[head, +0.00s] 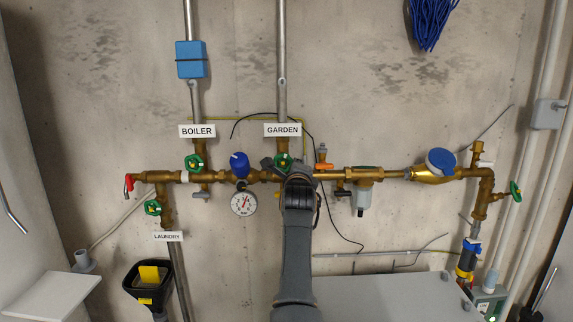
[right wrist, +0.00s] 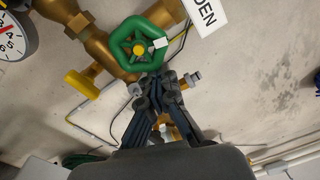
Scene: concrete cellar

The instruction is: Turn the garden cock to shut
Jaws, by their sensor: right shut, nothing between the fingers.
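The garden cock is a green handwheel (head: 283,158) on the brass pipe just below the white GARDEN label (head: 282,130). In the head view my right gripper (head: 284,166) covers part of it. In the right wrist view the green handwheel (right wrist: 127,53) shows its spokes, a yellow hub and a small white tag. My right gripper (right wrist: 159,80) is shut and empty, its fingertips at the wheel's lower right edge. I cannot tell whether they touch the rim. My left gripper is not in view.
Other green handwheels sit under the BOILER label (head: 197,131) and near the LAUNDRY label (head: 168,236). A blue-capped fitting (head: 239,163) and a round gauge (head: 243,203) are left of the garden cock. An orange-topped fitting (head: 323,158) is close on its right.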

